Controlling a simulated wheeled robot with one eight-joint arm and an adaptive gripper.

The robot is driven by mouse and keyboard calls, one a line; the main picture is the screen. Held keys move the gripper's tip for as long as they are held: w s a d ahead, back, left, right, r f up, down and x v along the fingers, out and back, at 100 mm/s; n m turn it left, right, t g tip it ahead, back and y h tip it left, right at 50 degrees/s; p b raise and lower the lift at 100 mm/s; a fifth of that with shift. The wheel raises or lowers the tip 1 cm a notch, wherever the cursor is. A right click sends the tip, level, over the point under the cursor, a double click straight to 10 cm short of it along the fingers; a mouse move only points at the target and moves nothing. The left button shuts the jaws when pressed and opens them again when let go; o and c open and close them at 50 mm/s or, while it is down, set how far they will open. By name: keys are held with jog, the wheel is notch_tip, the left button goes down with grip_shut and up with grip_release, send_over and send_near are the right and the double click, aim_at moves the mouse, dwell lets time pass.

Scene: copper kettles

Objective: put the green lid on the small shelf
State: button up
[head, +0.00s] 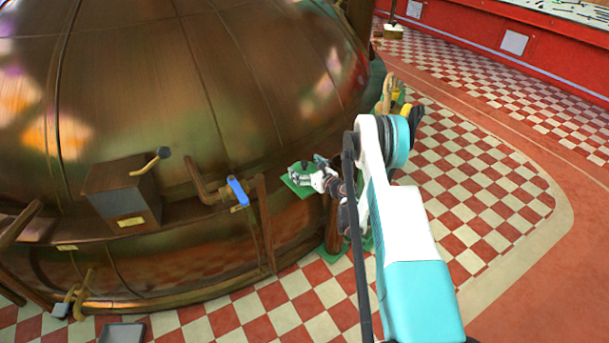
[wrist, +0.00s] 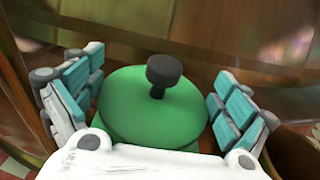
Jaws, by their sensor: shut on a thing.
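The green lid (wrist: 150,112) is round with a black knob (wrist: 163,76) on top, and it fills the middle of the wrist view. My gripper (wrist: 160,64) has one teal-padded finger on each side of the lid and is shut on it. In the head view my gripper (head: 306,168) is by the lower side of the big copper kettle, and its fingers mostly hide the lid. A flat green piece (head: 296,188) shows just below the fingers; it may be the small shelf. I cannot tell whether the lid touches it.
The large copper kettle (head: 190,80) takes up the left. A box with a lever (head: 125,190) and a blue-handled tap (head: 238,191) stick out from it, left of my gripper. Yellow and dark items (head: 398,100) stand behind my arm. The checkered floor (head: 480,200) is open on the right.

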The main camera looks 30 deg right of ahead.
aim_at(305, 171)
notch_tip(305, 171, down, 3)
jog(key=shift+f+b, duration=0.1)
jog(key=shift+b, duration=0.35)
jog(key=o, duration=0.8)
jog(key=shift+s, duration=0.1)
